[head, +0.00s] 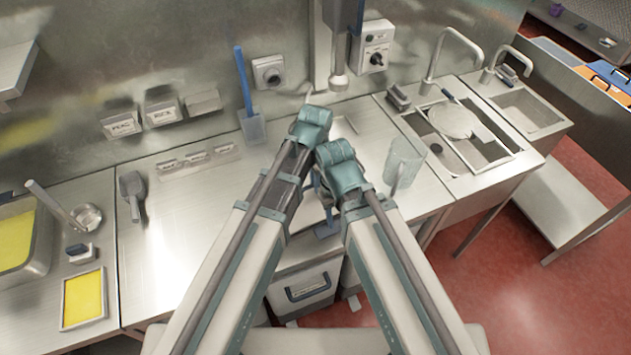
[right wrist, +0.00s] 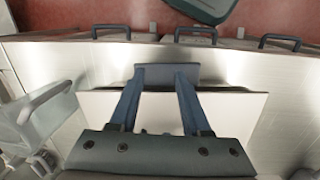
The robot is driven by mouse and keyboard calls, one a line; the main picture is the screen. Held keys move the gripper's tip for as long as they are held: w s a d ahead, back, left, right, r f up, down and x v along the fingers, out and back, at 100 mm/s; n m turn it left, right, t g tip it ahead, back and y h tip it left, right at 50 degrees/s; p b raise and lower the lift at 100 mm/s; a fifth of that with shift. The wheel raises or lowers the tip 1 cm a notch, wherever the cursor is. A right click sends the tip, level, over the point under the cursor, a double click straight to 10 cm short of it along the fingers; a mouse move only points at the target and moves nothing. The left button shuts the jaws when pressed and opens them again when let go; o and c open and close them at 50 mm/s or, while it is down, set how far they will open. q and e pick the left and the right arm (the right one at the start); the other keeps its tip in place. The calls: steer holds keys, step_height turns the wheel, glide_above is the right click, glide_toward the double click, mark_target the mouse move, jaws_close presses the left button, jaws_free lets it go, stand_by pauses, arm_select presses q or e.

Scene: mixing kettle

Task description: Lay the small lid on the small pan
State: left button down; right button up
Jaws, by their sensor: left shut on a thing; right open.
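My left gripper (head: 308,122) is over the back of the middle counter. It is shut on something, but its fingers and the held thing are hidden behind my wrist. My right gripper (head: 325,198) is nearer the counter's front edge. In the right wrist view its two blue fingers (right wrist: 160,82) are apart with nothing gripped between them. They are over a flat pale plate (right wrist: 235,110) with a grey-blue bar at its edge; contact cannot be told. I cannot make out the small lid or the small pan for certain. A small round metal vessel (head: 88,216) stands at the left.
A sink (head: 480,150) lies farther right. A scoop (head: 132,190), a yellow framed rectangle (head: 84,298) and a yellow-filled basin (head: 40,250) are at the left.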

arm_select(q)
steer(key=shift+f+b, duration=0.45)
steer(key=shift+f, duration=0.1)
arm_select(e)
steer(key=shift+f, duration=0.6)
arm_select(q)
steer(key=shift+f, duration=0.25)
arm_select(e)
steer(key=shift+f, duration=0.25)
steer(key=shift+r, duration=0.1)
arm_select(q)
steer(key=c, duration=0.8)
jaws_free()
steer(key=shift+o, duration=0.3)
steer(key=o, duration=0.4)
steer(key=shift+r, duration=0.15)
